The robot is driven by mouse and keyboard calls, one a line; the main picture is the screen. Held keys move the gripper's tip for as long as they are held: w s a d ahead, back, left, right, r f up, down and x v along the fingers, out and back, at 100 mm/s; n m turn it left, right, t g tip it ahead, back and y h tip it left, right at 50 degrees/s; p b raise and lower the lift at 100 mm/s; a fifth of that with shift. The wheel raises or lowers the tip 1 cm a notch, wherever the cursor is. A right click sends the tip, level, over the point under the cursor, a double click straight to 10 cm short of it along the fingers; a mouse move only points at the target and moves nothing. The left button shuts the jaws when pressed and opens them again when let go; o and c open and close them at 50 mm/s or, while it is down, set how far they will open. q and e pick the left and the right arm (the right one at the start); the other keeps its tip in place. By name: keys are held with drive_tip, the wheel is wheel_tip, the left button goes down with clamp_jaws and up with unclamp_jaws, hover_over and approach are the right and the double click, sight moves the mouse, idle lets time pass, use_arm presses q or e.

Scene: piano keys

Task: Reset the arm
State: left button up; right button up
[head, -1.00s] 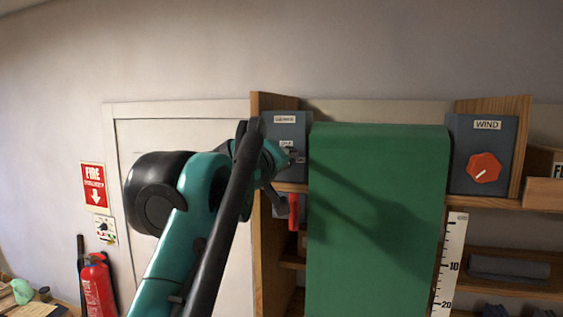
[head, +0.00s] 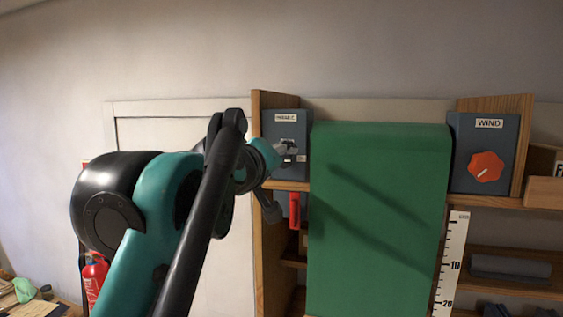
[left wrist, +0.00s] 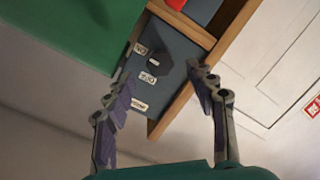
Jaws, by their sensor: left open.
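My left arm comes in from the left in the head view. Its gripper (head: 278,178) is open and empty, in front of a blue-grey box (head: 294,125) with a white label on the wooden shelf. In the left wrist view the two fingers of the gripper (left wrist: 158,74) stand wide apart. The box (left wrist: 178,80) shows between and beyond them, with a dark knob (left wrist: 154,60) and small labels. The fingers appear clear of the knob, though the distance is hard to tell. My right gripper is not in view.
A large green panel (head: 378,220) stands right of the box. A red lever (head: 295,210) is below the box. A WIND box (head: 482,155) with a red knob (head: 486,167) is further right. A white door (head: 230,270) and a fire extinguisher (head: 96,278) are at the left.

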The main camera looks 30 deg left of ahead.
use_arm(q)
drive_tip(key=v, duration=0.2)
drive_tip(key=shift+s+d, duration=0.1)
drive_tip(key=shift+s, duration=0.2)
drive_tip(key=d+f+m+g+h+b, duration=0.15)
drive_tip(key=d+f+b, duration=0.45)
drive_tip(key=f, duration=1.1)
drive_tip(key=d+f+m+g+h+b, duration=0.1)
drive_tip(key=f+m+h+b, duration=0.15)
drive_tip(key=f+b, duration=1)
drive_tip(key=d+f+m+g+h+b, duration=0.1)
drive_tip(key=d+f+m+g+b, duration=0.2)
drive_tip(key=f, duration=1.7)
drive_tip(key=s+d+f+m+g+b, duration=0.1)
drive_tip(key=s+f+b, duration=0.3)
drive_tip(key=f, duration=1.1)
drive_tip(key=s+d+f+m+g+b, duration=0.1)
drive_tip(key=s+f+b, duration=0.3)
drive_tip(key=f+b, duration=0.5)
drive_tip(key=s+d+f+m+g+y+b, duration=0.1)
drive_tip(key=f+b, duration=0.5)
drive_tip(key=f, duration=1.5)
drive_tip(key=s+m, duration=0.1)
drive_tip(key=s, duration=0.1)
drive_tip(key=shift+s+d+m, duration=0.25)
drive_tip(key=shift+s+m, duration=0.05)
drive_tip(key=shift+s, duration=0.1)
